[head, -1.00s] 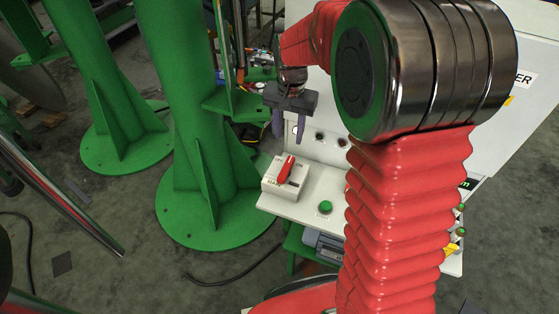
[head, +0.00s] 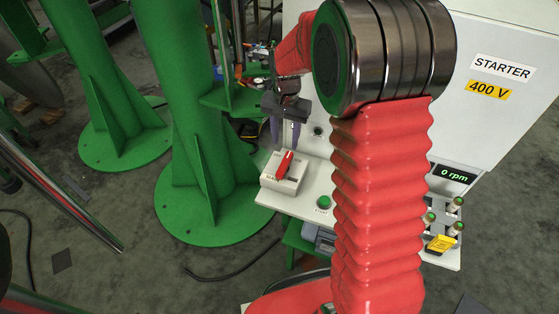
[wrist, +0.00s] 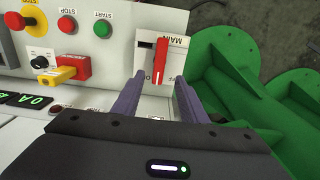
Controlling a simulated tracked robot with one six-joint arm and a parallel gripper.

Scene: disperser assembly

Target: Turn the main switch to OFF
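The main switch is a white box (head: 295,178) with a red handle (head: 284,164) at the left end of the white console shelf in the head view. In the wrist view the red handle (wrist: 162,62) stands lengthwise on the box, beside a dark slot, with the word MAIN upside down. My gripper (head: 285,143) has its two purple-grey fingers pointing down, just behind and above the switch. In the wrist view my gripper (wrist: 155,82) is open, its fingers apart on either side of the handle's line. The handle's near end appears between the fingertips; I cannot tell whether they touch it.
A green button (head: 323,202) sits right of the switch. The wrist view shows a red stop button (wrist: 67,24), a yellow-based emergency button (wrist: 20,20) and a red-yellow plug (wrist: 60,68). Green columns (head: 205,130) stand close left. A starter cabinet (head: 490,110) reads 400 V; a display reads 0 rpm.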

